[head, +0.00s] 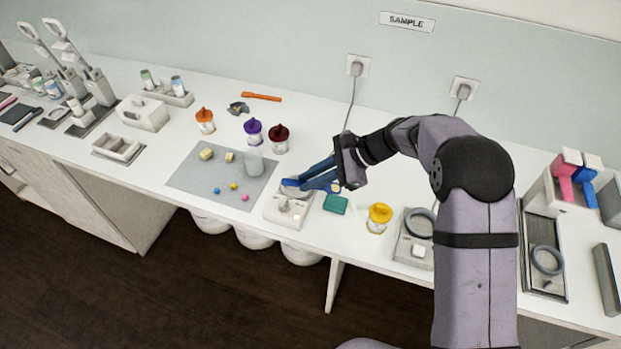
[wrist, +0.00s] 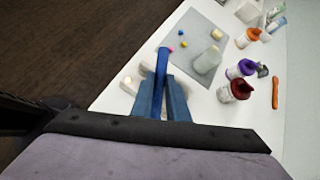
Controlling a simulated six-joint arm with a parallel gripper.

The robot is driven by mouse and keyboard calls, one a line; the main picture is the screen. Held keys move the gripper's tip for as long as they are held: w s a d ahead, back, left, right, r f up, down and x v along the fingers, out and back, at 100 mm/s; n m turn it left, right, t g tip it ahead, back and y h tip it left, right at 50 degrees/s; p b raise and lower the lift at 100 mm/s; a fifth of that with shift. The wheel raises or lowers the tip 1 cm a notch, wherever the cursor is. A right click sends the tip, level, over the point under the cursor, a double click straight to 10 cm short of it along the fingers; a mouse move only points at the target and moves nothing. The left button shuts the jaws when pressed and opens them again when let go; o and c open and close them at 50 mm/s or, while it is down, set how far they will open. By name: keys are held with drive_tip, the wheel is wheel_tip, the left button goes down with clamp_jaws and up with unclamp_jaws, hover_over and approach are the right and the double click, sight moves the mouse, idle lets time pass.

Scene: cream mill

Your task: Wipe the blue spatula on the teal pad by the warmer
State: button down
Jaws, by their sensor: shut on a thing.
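My gripper (head: 312,178) is shut on the blue spatula (head: 326,187), over the white warmer (head: 287,214). In the wrist view the spatula (wrist: 162,62) sticks out past the fingertips (wrist: 163,88). The spatula's far end is at the warmer's round top; I cannot tell whether it touches. The teal pad (head: 335,204) lies flat on the counter just right of the warmer, below and in front of the gripper. The pad is not seen in the wrist view.
A grey mat (head: 200,189) with a clear beaker (head: 253,163) and small pieces lies left of the warmer. A yellow-lidded jar (head: 379,217) stands right of the pad. Purple (head: 253,130) and dark red (head: 279,138) lidded jars stand behind. The counter's front edge is close.

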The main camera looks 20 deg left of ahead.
drive_tip(key=shift+f+b, duration=1.45)
drive_tip(key=shift+f, duration=0.65)
drive_tip(key=shift+f, duration=0.5)
idle(0.3)
drive_tip(key=shift+s+a, duration=0.15)
drive_tip(key=shift+s+a, duration=0.35)
drive_tip(key=shift+a, duration=0.15)
drive_tip(key=shift+w, duration=0.1)
drive_tip(key=shift+w+d+r, duration=0.1)
drive_tip(key=shift+w+d, duration=0.25)
drive_tip(key=shift+d, duration=0.3)
drive_tip(key=shift+a, duration=0.1)
